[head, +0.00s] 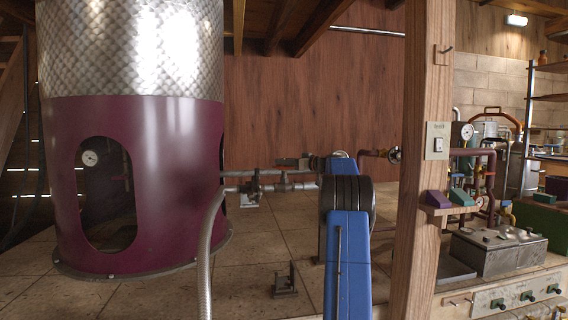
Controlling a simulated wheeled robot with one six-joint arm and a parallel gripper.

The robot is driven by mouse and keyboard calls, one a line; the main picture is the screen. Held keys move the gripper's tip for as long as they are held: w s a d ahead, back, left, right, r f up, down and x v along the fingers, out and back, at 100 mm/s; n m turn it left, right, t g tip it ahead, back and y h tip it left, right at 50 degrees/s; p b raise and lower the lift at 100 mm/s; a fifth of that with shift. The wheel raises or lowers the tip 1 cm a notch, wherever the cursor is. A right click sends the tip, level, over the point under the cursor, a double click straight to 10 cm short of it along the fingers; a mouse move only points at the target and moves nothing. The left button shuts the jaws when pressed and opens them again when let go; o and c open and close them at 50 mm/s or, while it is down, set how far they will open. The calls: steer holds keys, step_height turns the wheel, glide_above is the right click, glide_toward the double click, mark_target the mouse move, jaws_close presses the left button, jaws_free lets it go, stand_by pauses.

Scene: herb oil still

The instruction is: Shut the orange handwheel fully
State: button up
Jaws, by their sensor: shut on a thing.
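I cannot make out an orange handwheel in the head view. My blue arm, with its dark ribbed joint, stands upright right of the middle and covers part of the pipework behind it. My gripper does not show clearly; it seems hidden behind the arm. Left of the arm, a grey pipe (262,172) runs across above the floor. A small dark valve (253,187) sits on a lower pipe. A dark grey block (287,162) lies close to the arm; I cannot tell what it is.
A large still (165,185) with a purple base stands at the left. A pale flexible hose (207,255) rises in front of it. A wooden post (424,130) stands close right of my arm. A small bracket (285,283) stands on the tiled floor. A metal box (497,252) is at the right.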

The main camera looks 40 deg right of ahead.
steer(key=m+h, duration=0.2)
steer(key=h, duration=0.1)
steer(key=m+h, duration=0.2)
steer(key=h, duration=0.1)
steer(key=shift+a+h, duration=0.15)
steer(key=shift+h, duration=0.15)
steer(key=shift+m+h, duration=1.2)
steer(key=shift+h, duration=0.6)
steer(key=shift+r+m+g+h, duration=0.1)
steer(key=shift+m+g+h, duration=1.15)
steer(key=shift+h, duration=0.65)
steer(key=o, duration=1.1)
steer(key=shift+c, duration=0.2)
steer(key=v, duration=1.7)
steer(key=shift+s+f, duration=0.3)
steer(key=shift+d, duration=0.2)
